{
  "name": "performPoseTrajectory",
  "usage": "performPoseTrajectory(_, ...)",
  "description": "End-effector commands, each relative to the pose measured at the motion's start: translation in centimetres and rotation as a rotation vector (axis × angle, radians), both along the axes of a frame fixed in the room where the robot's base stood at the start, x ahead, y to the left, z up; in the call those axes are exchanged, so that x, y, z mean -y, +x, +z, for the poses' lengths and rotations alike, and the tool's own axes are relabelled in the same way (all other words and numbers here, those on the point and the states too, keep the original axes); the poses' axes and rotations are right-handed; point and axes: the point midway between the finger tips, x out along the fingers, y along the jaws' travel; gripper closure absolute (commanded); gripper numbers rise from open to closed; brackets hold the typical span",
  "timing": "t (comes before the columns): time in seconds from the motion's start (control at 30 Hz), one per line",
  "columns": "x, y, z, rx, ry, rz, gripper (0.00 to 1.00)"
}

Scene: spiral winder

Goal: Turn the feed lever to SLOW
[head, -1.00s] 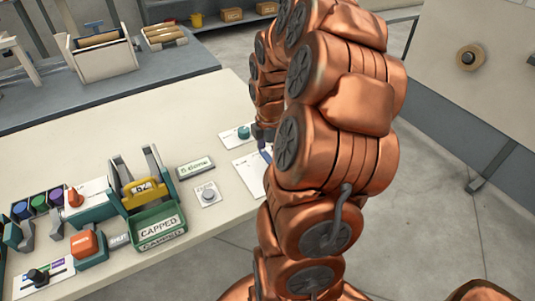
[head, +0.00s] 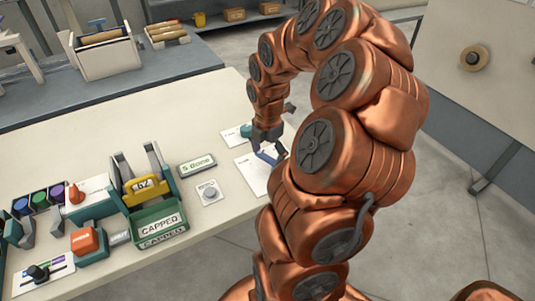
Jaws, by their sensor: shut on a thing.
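My gripper (head: 269,143) is at the far right part of the bench, low over a white plate (head: 250,178). Its dark fingers are shut on a slim blue piece (head: 267,156), which looks like a handle; the arm hides part of it. I cannot read any SLOW mark there. A black lever knob (head: 38,273) stands on a white plate with coloured marks at the lower left, far from my gripper. Its lettering is too small to read, so I cannot tell which of the two is the feed lever.
A teal knob (head: 246,130) sits just left of my gripper. A grey round button (head: 210,194), a green CAPPED tray (head: 158,242), a yellow counter (head: 143,187) and an orange block (head: 85,240) stand further left. The back of the bench is bare.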

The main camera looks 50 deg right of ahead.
Motion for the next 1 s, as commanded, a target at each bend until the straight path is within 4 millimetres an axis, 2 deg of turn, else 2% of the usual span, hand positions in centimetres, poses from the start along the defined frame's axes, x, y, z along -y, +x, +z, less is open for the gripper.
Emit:
performPoseTrajectory(0.03, -0.31, 0.14, -0.49, 0.001, 0.006, 0.038, 0.77)
performPoseTrajectory(0.4, -0.78, 0.07, -0.4, 0.0, 0.002, 0.224, 0.8)
performPoseTrajectory(0.97, -0.93, 0.07, -0.47, 0.0, 0.003, 0.265, 0.8)
performPoseTrajectory(1.0, -0.93, 0.07, -0.47, 0.0, 0.003, 0.265, 0.17)
